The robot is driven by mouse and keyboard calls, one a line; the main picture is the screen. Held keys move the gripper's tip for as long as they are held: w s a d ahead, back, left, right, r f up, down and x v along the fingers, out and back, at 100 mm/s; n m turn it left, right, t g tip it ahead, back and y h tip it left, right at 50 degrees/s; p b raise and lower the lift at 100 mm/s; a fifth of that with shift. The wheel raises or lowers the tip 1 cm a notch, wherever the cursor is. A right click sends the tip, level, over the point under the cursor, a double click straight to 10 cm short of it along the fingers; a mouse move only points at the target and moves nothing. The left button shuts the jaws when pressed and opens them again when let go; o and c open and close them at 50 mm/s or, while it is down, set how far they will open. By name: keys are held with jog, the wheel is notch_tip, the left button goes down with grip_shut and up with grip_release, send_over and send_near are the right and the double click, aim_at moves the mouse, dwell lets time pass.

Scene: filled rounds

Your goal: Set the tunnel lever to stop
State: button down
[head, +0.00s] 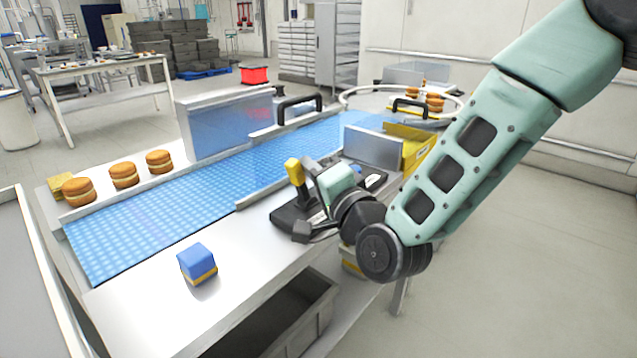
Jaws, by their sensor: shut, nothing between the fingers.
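A lever with a yellow knob (294,170) rises from a dark base (290,218) on the steel table beside the conveyor. The knob leans slightly to the left and away. My gripper (309,168) is shut and empty. Its fingertips are just right of the yellow knob and look very close to it; I cannot tell whether they touch. The gripper and wrist cover part of the base, and no stop marking is readable.
A blue and yellow block (198,263) sits at the table's near edge. Several filled rounds (124,175) stand on the far left side of the belt. A metal plate (373,148) and yellow box (416,146) stand behind my gripper. A grey bin (290,330) is below.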

jog(key=shift+s+a+f+n+b, duration=0.15)
jog(key=shift+s+a+n+b, duration=0.2)
jog(key=shift+n+b, duration=0.3)
jog(key=shift+s, duration=0.15)
